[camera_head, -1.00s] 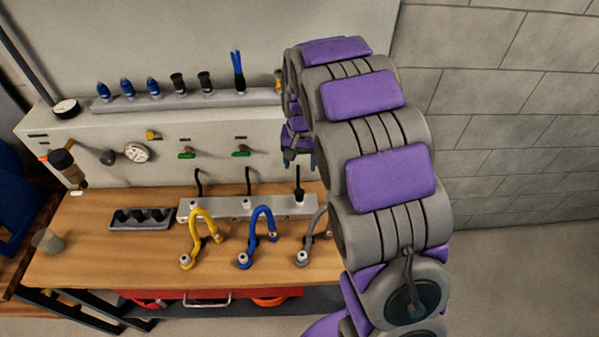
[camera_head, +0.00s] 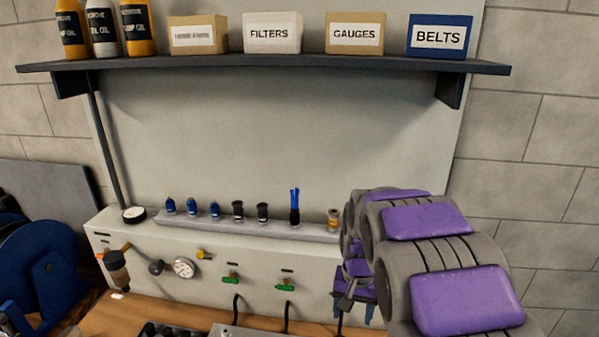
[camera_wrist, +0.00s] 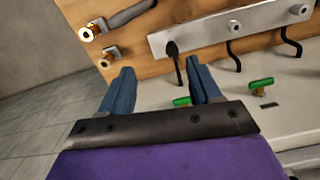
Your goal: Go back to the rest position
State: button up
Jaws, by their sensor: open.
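My gripper (camera_head: 354,308) hangs at the lower right of the head view, in front of the bench's grey back panel (camera_head: 215,285). In the wrist view my gripper (camera_wrist: 163,82) shows two blue fingers spread apart with nothing between them. Beyond the fingers lie the wooden bench top (camera_wrist: 140,62) and the pale manifold block (camera_wrist: 205,35) with black hoses. A green valve handle (camera_wrist: 182,101) shows between the fingers and another (camera_wrist: 262,83) to their right. They look apart from the fingers.
A rack (camera_head: 270,230) holds several blue and black brushes or fittings. Above, a dark shelf (camera_head: 300,65) carries bottles and labelled boxes. A gauge (camera_head: 184,267) sits on the panel. A blue reel (camera_head: 45,275) stands at left. The wall between rack and shelf is clear.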

jog(key=s+r+n+g+b, duration=0.1)
jog(key=s+r+n, duration=0.1)
jog(key=s, duration=2.9)
jog(key=shift+s+a+r+n+g, duration=0.25)
jog(key=shift+s+n+g, duration=0.05)
jog(key=shift+n, duration=0.5)
